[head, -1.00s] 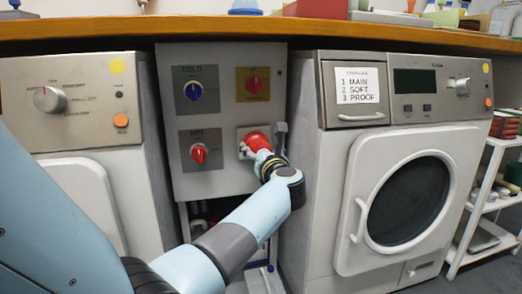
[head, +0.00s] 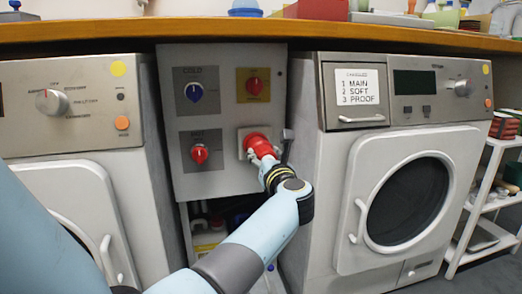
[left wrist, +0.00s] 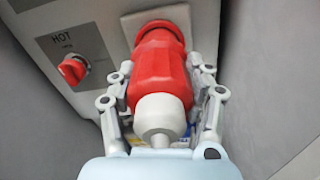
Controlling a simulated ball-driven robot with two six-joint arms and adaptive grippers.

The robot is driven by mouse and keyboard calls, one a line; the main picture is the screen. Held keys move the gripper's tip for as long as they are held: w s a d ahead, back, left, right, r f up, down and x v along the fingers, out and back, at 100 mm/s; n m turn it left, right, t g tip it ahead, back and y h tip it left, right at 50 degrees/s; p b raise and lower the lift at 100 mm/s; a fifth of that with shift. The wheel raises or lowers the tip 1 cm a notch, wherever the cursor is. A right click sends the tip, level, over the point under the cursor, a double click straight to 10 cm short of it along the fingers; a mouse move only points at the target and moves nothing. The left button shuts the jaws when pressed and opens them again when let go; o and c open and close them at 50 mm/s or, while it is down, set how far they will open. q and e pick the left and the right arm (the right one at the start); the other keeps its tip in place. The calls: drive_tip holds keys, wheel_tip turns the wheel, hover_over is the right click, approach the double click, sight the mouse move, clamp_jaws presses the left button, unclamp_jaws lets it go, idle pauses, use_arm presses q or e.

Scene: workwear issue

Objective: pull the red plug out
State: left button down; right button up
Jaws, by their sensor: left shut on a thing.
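The red plug (head: 261,146) is at the socket plate on the lower right of the grey control panel (head: 222,177). In the left wrist view the red plug (left wrist: 160,75) has a white rear end, and its front meets a red collar on the light socket plate (left wrist: 190,20). I cannot tell whether plug and collar are apart. My left gripper (head: 263,158) is shut on the plug; its fingers (left wrist: 165,85) lie along both sides of the body. My right gripper is not in view.
A blue knob (head: 196,91) and two red knobs, one marked HOT (left wrist: 72,69), are on the panel. Washing machines stand left (head: 75,110) and right (head: 405,190) of it, close by. A wooden counter (head: 200,29) runs above. A white shelf rack (head: 485,205) is far right.

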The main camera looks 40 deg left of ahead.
sight(265, 148)
use_arm(q)
drive_tip(key=shift+s+d, duration=0.15)
drive_tip(key=shift+d, duration=0.05)
drive_tip(key=c, duration=0.5)
unclamp_jaws()
wheel_tip(265, 148, up, 10)
drive_tip(key=shift+f, duration=0.1)
idle(0.3)
